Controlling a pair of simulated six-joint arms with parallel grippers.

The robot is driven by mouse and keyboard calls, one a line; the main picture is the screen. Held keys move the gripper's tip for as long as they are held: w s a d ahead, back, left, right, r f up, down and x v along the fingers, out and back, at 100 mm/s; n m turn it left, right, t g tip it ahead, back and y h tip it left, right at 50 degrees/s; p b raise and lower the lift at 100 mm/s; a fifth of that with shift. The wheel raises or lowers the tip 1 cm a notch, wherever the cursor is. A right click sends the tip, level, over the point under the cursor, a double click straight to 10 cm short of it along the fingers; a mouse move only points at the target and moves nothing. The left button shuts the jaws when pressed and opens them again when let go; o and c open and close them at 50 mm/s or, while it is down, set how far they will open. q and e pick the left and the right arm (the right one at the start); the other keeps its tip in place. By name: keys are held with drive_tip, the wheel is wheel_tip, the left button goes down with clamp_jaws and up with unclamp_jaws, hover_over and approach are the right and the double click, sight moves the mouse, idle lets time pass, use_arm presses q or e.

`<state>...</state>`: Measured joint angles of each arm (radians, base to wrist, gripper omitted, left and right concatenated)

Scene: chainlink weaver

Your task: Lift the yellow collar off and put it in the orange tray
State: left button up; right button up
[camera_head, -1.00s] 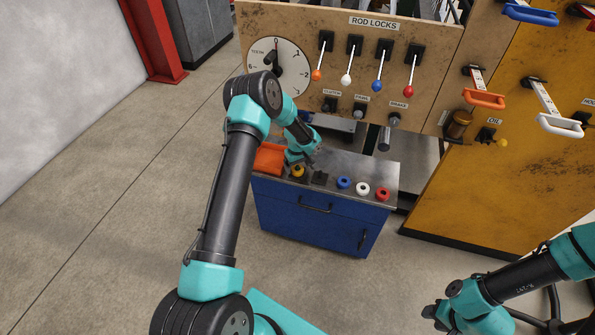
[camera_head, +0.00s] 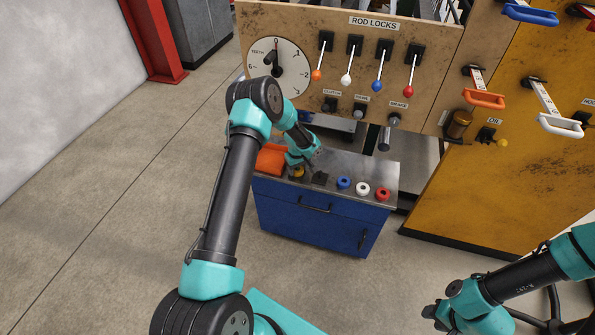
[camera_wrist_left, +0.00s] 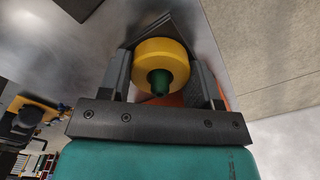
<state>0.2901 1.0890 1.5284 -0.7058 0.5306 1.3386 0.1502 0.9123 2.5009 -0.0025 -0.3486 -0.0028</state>
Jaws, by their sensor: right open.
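The yellow collar (camera_head: 296,173) is at the front left of the metal cabinet top, mostly hidden under my left gripper (camera_head: 298,168) in the head view. In the left wrist view the collar (camera_wrist_left: 163,60) is a thick yellow ring around a dark green core. The fingers of my left gripper (camera_wrist_left: 162,75) stand on either side of it; whether they press on it is unclear. The orange tray (camera_head: 270,160) is just left of the gripper, and a strip of orange shows behind the collar in the wrist view. My right gripper (camera_head: 434,316) is open and empty, low at the right.
Blue (camera_head: 344,183), white (camera_head: 363,189) and red (camera_head: 382,194) collars sit in a row to the right on the blue cabinet (camera_head: 310,214). A dark block (camera_head: 320,178) is close beside the gripper. The rod locks panel (camera_head: 440,50) with levers and knobs rises behind.

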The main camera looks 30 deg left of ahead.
use_arm(q)
drive_tip(key=c, duration=0.6)
drive_tip(key=shift+r, duration=0.1)
wheel_tip(320, 180, up, 10)
drive_tip(key=shift+f, duration=0.1)
idle(0.6)
